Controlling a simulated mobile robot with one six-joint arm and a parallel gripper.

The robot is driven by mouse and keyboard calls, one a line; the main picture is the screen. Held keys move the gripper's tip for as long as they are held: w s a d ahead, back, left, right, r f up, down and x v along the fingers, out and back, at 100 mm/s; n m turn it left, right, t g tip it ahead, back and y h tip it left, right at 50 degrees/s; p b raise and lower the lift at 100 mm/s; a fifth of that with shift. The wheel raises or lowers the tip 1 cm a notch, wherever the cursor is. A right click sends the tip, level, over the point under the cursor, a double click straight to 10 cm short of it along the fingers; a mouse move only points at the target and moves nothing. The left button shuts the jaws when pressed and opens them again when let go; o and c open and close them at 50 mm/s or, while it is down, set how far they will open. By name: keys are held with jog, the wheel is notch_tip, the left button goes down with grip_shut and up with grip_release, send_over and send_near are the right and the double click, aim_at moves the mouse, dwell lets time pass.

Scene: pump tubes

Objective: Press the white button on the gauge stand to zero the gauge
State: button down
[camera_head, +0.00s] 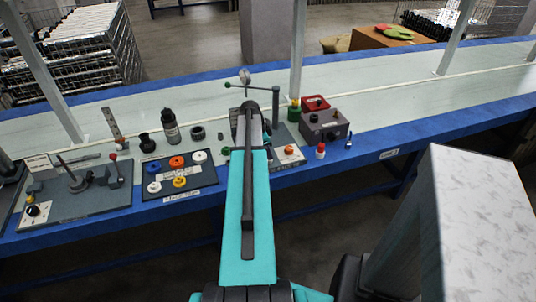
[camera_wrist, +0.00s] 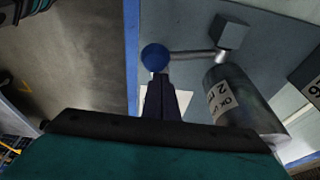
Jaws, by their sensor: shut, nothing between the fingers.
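In the head view a small round gauge (camera_head: 245,76) sits at the top of a stand with a green crossbar (camera_head: 262,87), behind my arm. Part of a grey base plate (camera_head: 287,136) shows right of my arm, with an orange part on a white patch (camera_head: 289,150). I cannot pick out the white button for certain; my arm hides part of this area. My gripper (camera_wrist: 165,80) is shut and empty in the wrist view. Its tip is just below a blue ball (camera_wrist: 155,57) on a metal rod in the picture; I cannot tell whether they touch.
The wrist view shows a labelled metal cylinder (camera_wrist: 238,97) close right of my fingers and a grey block (camera_wrist: 230,32). In the head view a grey box (camera_head: 325,127) stands to the right. A tray of coloured rings (camera_head: 205,180) and another fixture (camera_head: 100,200) lie left.

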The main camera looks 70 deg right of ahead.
jog(key=shift+a+f, duration=0.2)
jog(key=shift+f, duration=0.35)
notch_tip(320, 180, up, 6)
jog(key=shift+w+d+f+p, duration=0.1)
jog(key=shift+f+p, duration=0.15)
jog(key=shift+p, duration=0.95)
jog(key=b+v, duration=0.1)
jog(key=v, duration=0.8)
jog(key=shift+r, duration=0.35)
jog(key=shift+d, duration=0.1)
